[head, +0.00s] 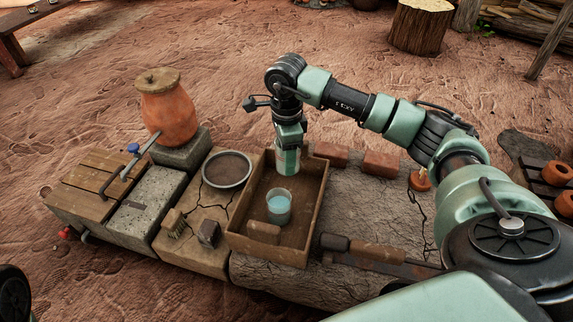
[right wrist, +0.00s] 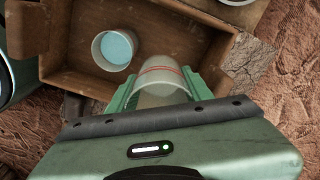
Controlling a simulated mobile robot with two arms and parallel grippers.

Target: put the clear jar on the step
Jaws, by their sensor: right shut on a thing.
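My right gripper (head: 288,158) points down over the far end of the wooden tray (head: 309,216). It is shut on a clear jar with a thin red line, seen between the fingers in the right wrist view (right wrist: 162,76). The fingers hide much of the jar in the head view. Whether its base touches the tray cannot be told. A second clear vessel with pale blue contents (head: 278,209) stands in the tray, apart from the gripper; it also shows in the right wrist view (right wrist: 115,49). Which surface is the step is unclear. My left gripper is not in view.
An orange lidded pot (head: 169,112) stands on a grey block (head: 183,154) left of the tray. A round sieve (head: 227,170), a brush (head: 174,224) and a small dark block (head: 208,234) lie nearby. Bricks (head: 381,163) line the far edge. A wooden-handled tool (head: 365,251) lies right.

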